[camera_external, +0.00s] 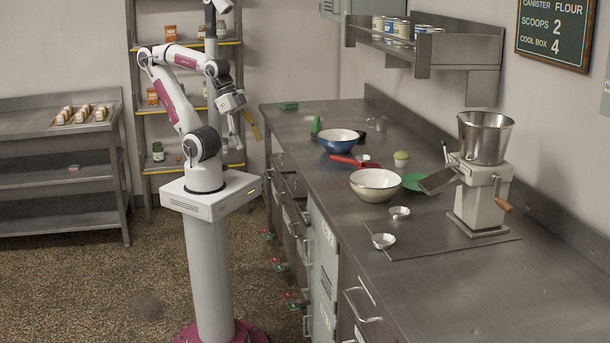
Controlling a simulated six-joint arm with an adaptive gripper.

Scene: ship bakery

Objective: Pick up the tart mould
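Two small fluted metal cups that look like tart moulds are on the steel counter. One tart mould (383,241) sits nearer the camera on a dark flat mat, by the counter's left side. The other small cup (400,213) sits just behind it, to the right. My gripper (238,138) hangs in the air left of the counter, well away from both cups. Its fingers are small against the shelf behind, with a slanted yellowish piece beside them. I cannot tell whether they are open or shut.
A hand-cranked machine with a steel hopper (485,137) stands to the right. The counter's front right is clear.

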